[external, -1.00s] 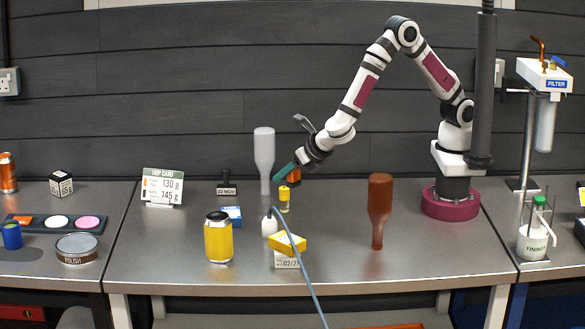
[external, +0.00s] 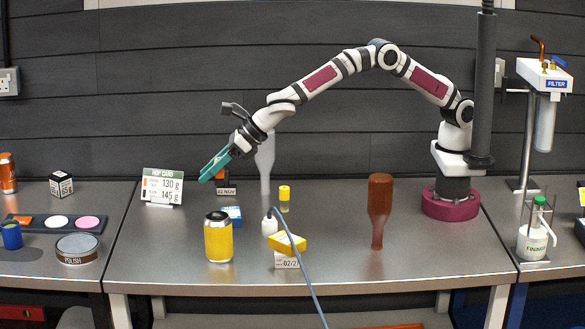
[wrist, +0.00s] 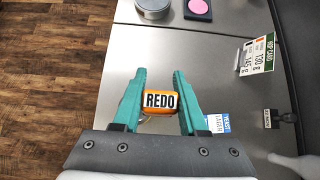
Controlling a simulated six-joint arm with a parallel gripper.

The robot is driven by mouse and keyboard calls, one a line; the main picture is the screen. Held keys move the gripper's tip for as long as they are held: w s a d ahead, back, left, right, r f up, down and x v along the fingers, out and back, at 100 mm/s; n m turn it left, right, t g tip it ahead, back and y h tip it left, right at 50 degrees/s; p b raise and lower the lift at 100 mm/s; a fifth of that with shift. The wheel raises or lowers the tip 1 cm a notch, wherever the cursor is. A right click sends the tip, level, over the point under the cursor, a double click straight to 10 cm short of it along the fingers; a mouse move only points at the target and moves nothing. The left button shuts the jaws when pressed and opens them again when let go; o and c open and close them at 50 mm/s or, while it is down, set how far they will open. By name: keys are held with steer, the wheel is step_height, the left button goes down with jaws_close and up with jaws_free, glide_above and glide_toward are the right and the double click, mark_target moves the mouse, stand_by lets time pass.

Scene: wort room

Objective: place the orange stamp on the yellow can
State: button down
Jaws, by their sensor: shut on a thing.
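My gripper (external: 209,173) has teal fingers and is shut on the orange stamp, holding it in the air. In the wrist view the stamp (wrist: 160,102) sits between the two fingers (wrist: 159,80), its white REDO label facing the camera. In the external view the fingers mostly hide the stamp. The yellow can (external: 218,240) stands upright on the steel table, below the gripper, with a clear gap between them. In the wrist view the can is mostly hidden; a small rim shows just under the stamp.
A blue-and-white box (external: 232,214) stands behind the can.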

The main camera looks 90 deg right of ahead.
mark_target(208, 216)
steer(key=a, duration=0.1)
steer(key=a+f, duration=0.2)
steer(key=shift+w+a+f, duration=0.1)
steer(key=shift+w+a, duration=0.15)
steer(key=shift+w, duration=0.05)
steer(key=f, duration=0.4)
steer(key=shift+a+f, duration=0.15)
steer(key=shift+a, duration=0.05)
steer(key=shift+c, duration=2.2)
jaws_free()
